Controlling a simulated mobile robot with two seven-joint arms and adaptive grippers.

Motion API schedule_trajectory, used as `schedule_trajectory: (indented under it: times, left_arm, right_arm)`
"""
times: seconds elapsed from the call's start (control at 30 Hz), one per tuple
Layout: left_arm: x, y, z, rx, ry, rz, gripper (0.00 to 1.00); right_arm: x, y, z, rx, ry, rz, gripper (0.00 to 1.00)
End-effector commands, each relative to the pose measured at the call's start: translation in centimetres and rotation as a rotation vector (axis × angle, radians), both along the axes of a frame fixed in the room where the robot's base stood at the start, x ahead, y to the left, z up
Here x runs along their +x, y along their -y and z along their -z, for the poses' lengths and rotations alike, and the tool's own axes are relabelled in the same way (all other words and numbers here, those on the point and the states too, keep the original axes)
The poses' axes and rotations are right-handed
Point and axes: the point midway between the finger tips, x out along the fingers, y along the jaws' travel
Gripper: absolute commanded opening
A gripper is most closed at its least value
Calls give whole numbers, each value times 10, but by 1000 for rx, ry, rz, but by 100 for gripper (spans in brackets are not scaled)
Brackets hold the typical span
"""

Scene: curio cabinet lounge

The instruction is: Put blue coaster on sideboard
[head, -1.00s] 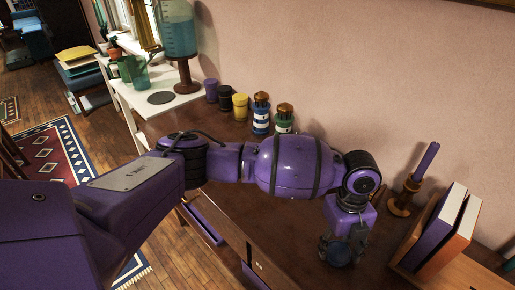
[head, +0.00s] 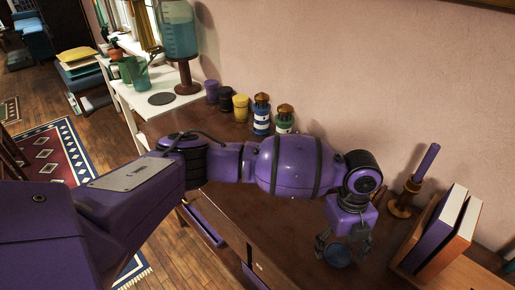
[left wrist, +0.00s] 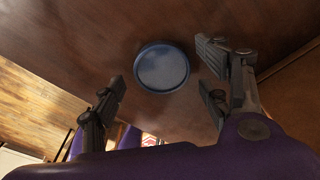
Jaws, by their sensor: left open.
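The blue coaster (head: 338,256) is a small round disc lying on the brown wooden sideboard (head: 290,228), near its front edge. It also shows in the left wrist view (left wrist: 162,67), flat against the brown top. My left gripper (head: 343,246) points down over the coaster, with its fingers spread on either side. In the left wrist view, both fingers of the left gripper (left wrist: 160,75) stand apart from the coaster's rim, and nothing is between them and held. My right gripper is not in view.
A purple candle in a wooden holder (head: 404,203) and upright books in a wooden rack (head: 440,233) stand to the right. Lighthouse-like jars (head: 261,115) and small cups (head: 241,107) stand at the back. A drawer (head: 204,226) is open at the front.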

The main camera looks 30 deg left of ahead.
Motion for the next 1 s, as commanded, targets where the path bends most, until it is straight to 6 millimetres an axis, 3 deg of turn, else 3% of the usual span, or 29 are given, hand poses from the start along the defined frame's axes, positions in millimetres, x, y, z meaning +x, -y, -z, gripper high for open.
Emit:
schedule_trajectory:
  times: [0.3,0.5,0.7,1.0]
  left_arm:
    - [9,-4,-69,-2,9,1,69]
    - [12,-7,-102,0,6,1,69]
    - [12,-8,-115,0,5,1,69]
    - [12,-8,-115,0,3,0,69]
  right_arm:
    - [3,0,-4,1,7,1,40]
    - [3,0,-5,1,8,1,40]
    - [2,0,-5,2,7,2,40]
    - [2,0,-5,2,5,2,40]
